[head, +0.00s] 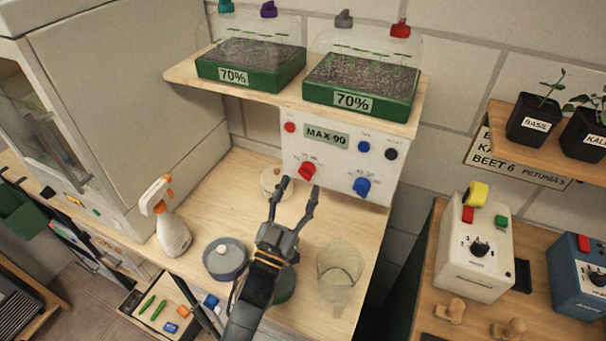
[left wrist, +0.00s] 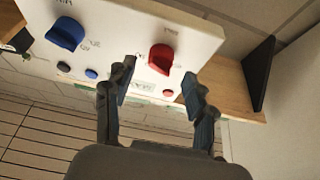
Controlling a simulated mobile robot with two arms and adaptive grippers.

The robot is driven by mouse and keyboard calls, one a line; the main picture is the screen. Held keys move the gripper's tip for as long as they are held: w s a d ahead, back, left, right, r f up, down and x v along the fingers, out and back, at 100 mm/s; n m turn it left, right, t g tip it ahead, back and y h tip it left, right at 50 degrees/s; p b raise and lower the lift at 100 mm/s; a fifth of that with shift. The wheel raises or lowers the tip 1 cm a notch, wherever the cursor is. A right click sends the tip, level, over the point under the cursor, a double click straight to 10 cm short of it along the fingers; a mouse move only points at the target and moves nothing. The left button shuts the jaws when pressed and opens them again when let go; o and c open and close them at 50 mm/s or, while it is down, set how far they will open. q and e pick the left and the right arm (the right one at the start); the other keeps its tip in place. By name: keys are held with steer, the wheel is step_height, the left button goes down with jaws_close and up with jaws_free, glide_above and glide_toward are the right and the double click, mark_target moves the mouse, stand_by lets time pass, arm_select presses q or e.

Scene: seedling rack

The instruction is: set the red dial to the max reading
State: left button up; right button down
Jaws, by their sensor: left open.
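The red dial (head: 306,171) sits on the lower left of a white control panel (head: 345,160) under a shelf. A blue dial (head: 361,187) is to its right. A label reading MAX 90 (head: 326,136) is above the red dial. My left gripper (head: 298,186) is open, its fingertips pointing at the panel just below the red dial. In the left wrist view the red dial (left wrist: 161,57) appears between and beyond the two fingers (left wrist: 160,75), apart from them as far as I can tell. The blue dial (left wrist: 66,34) is left there. My right gripper is not in view.
Two green seedling trays (head: 358,88) marked 70% stand on the shelf (head: 285,95) above the panel. On the bench are a spray bottle (head: 172,228), a grey lidded pot (head: 225,259) and a clear beaker (head: 339,268). A white dial box (head: 474,247) stands right.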

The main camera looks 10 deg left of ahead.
mark_target(305, 176)
arm_select(q)
steer(key=x, duration=0.2)
steer(key=shift+w, duration=0.3)
steer(key=shift+w+p, duration=0.25)
steer(key=shift+p, duration=0.1)
steer(key=shift+r, duration=0.1)
steer(key=c, duration=1.1)
steer(key=shift+c, duration=0.2)
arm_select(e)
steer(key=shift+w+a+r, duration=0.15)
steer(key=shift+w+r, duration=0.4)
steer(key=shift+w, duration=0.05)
